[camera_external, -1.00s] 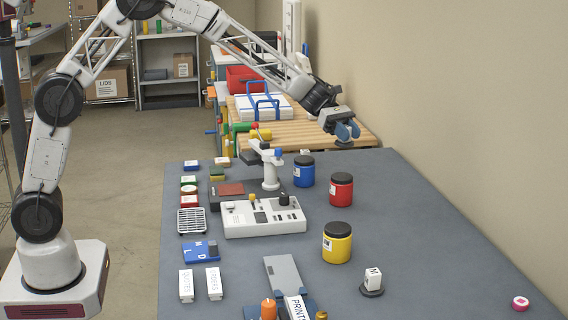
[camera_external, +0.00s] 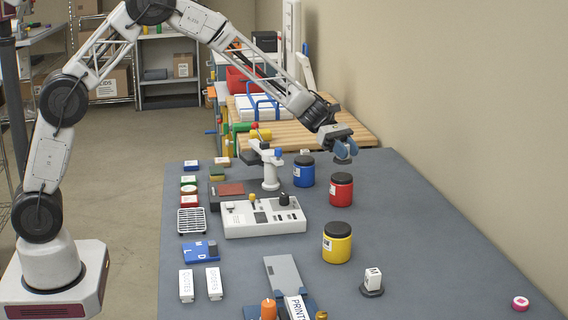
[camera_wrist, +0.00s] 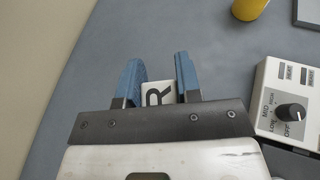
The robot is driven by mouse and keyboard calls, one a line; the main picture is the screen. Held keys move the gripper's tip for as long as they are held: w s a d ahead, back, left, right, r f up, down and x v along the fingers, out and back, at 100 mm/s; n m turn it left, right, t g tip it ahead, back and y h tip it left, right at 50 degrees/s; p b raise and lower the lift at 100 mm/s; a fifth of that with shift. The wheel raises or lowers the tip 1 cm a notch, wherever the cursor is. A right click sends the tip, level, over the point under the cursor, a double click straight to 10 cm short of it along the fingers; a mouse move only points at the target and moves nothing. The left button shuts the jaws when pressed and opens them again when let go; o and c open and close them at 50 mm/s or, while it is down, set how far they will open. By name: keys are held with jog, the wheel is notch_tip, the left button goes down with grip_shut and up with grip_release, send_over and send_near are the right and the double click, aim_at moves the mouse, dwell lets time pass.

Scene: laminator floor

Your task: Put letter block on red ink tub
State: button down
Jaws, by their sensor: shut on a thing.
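My gripper (camera_external: 345,148) is shut on a white letter block (camera_wrist: 158,95) marked with a black R. The block sits between the blue fingers in the wrist view. In the external view the fingers mostly hide it, and a dark base shows just below them. The red ink tub (camera_external: 341,192) has a black lid and stands upright on the table. My gripper and the block are above its lid, with a small gap seen between them. The red tub does not show in the wrist view.
A blue tub (camera_external: 304,172) stands behind left of the red one, and a yellow tub (camera_external: 337,244) stands in front. A white control panel (camera_external: 264,219) with a dark knob is to the left. The table's right side is mostly clear.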

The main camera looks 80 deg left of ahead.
aim_at(347, 163)
jog(key=shift+f, duration=0.3)
jog(key=shift+f, duration=1.85)
jog(key=shift+f, duration=0.15)
jog(key=c, duration=0.8)
grip_release()
jog(key=v, duration=1.2)
